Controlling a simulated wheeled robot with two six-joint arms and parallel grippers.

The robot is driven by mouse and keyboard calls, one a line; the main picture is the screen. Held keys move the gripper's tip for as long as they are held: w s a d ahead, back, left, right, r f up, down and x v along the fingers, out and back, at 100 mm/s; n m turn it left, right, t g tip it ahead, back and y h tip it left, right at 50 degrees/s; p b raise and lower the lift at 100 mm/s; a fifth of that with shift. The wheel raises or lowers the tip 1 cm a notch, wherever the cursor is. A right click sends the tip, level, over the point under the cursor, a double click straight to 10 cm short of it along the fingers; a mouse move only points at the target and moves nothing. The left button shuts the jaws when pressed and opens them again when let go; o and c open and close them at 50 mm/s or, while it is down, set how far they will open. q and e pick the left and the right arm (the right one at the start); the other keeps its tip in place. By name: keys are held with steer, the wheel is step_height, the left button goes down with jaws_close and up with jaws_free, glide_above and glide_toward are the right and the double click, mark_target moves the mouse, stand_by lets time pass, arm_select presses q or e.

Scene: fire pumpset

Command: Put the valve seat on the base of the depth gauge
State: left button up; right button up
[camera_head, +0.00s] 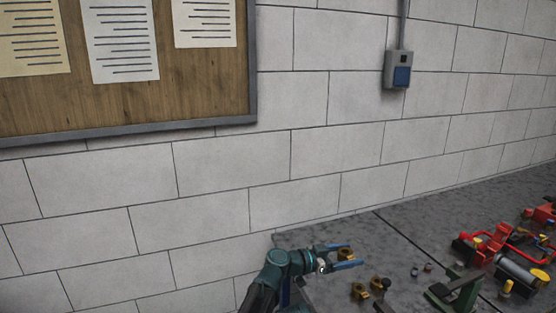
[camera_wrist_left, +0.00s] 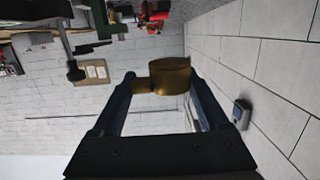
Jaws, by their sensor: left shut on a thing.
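My left gripper (camera_head: 350,256) is above the far left end of the grey bench, its blue fingers pointing right. It is shut on a brass piece (camera_head: 344,252), which looks like the valve seat. In the left wrist view this piece (camera_wrist_left: 170,76) is a short round brass body with a narrower part on its left, held between the two fingertips. It is clear of other objects. I cannot pick out the depth gauge for sure; a green stand with a dark bar (camera_head: 458,290) on the bench may be it. My right gripper is not in view.
The grey bench (camera_head: 400,243) runs along a white block wall. Brass pieces (camera_head: 359,291) lie near the gripper, with small dark parts to their right. Red pump parts (camera_head: 487,243) and a grey cylinder (camera_head: 520,271) crowd the right. The bench's back strip is clear.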

arm_select(q)
steer(key=shift+r, duration=0.15)
stand_by(0.3)
steer(key=b, duration=0.8)
glide_above(341, 304)
step_height(341, 304, down, 8)
steer(key=shift+w, duration=0.1)
step_height(341, 304, down, 10)
steer(key=b, duration=1)
steer(key=shift+r, duration=0.2)
steer(key=shift+f, duration=0.2)
steer(key=o, duration=1.6)
steer(key=shift+c, duration=0.2)
